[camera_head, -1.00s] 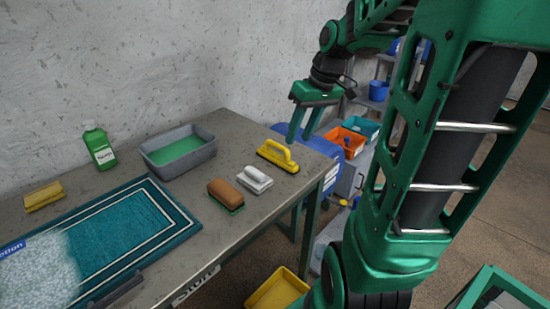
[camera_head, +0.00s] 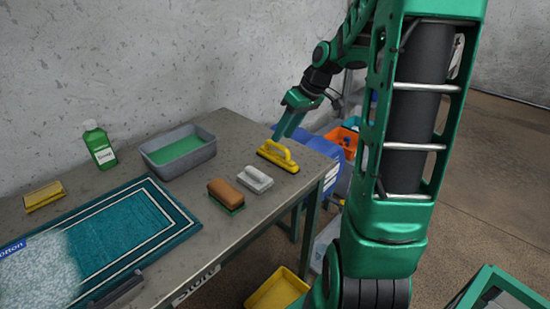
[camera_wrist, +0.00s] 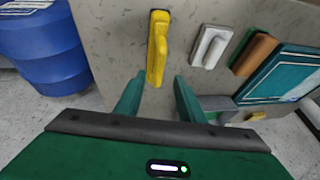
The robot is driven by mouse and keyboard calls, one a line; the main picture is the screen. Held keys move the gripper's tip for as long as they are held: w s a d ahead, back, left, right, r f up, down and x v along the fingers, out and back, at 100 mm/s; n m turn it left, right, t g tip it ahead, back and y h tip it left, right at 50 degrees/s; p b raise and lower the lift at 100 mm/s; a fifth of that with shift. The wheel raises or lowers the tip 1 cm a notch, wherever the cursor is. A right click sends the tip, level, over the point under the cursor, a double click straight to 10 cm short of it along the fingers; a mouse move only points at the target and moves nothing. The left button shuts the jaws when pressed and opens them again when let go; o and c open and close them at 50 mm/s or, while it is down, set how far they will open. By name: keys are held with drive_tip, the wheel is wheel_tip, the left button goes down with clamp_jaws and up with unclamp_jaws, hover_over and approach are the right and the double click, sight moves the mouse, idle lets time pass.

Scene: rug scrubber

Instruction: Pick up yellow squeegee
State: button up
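The yellow squeegee (camera_head: 278,156) lies on the table near its right end, with its raised yellow handle on top and a dark edge below. It also shows in the wrist view (camera_wrist: 157,48), upright in the picture, ahead of my fingertips. My gripper (camera_head: 283,133) is above and just behind the squeegee in the head view. In the wrist view its two green fingers (camera_wrist: 158,88) are apart, with bare table between them. The gripper is empty, and the squeegee's near end lies close to the gap between the fingers.
A white-handled brush (camera_head: 256,179) and a brown brush (camera_head: 226,194) lie left of the squeegee. A grey tray (camera_head: 205,150) of green liquid, a green bottle (camera_head: 99,146) and a teal rug (camera_head: 120,232) are farther left. A blue barrel (camera_wrist: 42,50) stands beyond the table's edge.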

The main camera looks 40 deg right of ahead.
drive_tip(key=shift+x, duration=2.25)
drive_tip(key=shift+d, duration=0.15)
clamp_jaws()
drive_tip(key=shift+r, duration=0.65)
wheel_tip(320, 180, up, 3)
drive_tip(key=shift+f, duration=0.15)
drive_tip(key=s+a+r, duration=0.2)
drive_tip(key=a+r, duration=0.5)
drive_tip(key=a, duration=0.4)
drive_tip(key=shift+s+a, duration=0.2)
drive_tip(key=shift+s, duration=0.15)
